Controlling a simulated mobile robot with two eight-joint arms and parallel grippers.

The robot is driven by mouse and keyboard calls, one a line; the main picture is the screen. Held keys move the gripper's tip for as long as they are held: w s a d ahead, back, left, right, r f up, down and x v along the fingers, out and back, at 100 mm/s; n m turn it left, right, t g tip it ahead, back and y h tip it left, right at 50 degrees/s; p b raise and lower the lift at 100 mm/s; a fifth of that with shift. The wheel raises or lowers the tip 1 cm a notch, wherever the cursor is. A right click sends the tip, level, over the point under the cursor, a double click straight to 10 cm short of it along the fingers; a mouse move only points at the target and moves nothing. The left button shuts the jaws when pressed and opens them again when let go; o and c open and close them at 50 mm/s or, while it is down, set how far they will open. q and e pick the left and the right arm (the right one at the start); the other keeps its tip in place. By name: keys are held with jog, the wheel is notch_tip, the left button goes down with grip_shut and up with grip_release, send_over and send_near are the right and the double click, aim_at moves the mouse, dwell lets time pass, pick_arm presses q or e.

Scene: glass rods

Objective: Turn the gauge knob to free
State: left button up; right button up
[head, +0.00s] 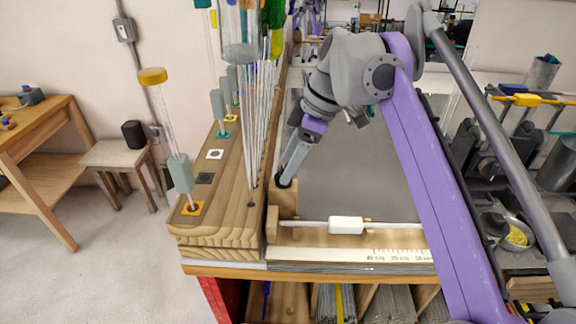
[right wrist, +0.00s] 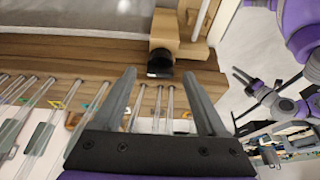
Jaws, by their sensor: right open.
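The gauge knob looks to be the short black round piece on a wooden block; it shows in the right wrist view (right wrist: 160,62) and, partly covered, beside my fingertip in the head view (head: 283,182). My right gripper (head: 286,174) reaches down to the block from above. In the right wrist view my right gripper (right wrist: 158,74) is open and empty, its fingertips apart with the knob between and just beyond them. I cannot tell whether a finger touches it. No readable mark shows the knob's setting. My left gripper is not in view.
A glass rod with a white sleeve (head: 346,225) lies across the front of the bench above a marked strip (head: 380,255). A wooden rack (head: 225,228) with several upright glass rods stands close to the left. A grey plate (head: 355,165) lies behind.

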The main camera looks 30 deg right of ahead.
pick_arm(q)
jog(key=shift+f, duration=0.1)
pick_arm(e)
jog(key=shift+a+f, duration=0.2)
jog(key=shift+f, duration=0.2)
jog(key=shift+c, duration=0.3)
grip_shut()
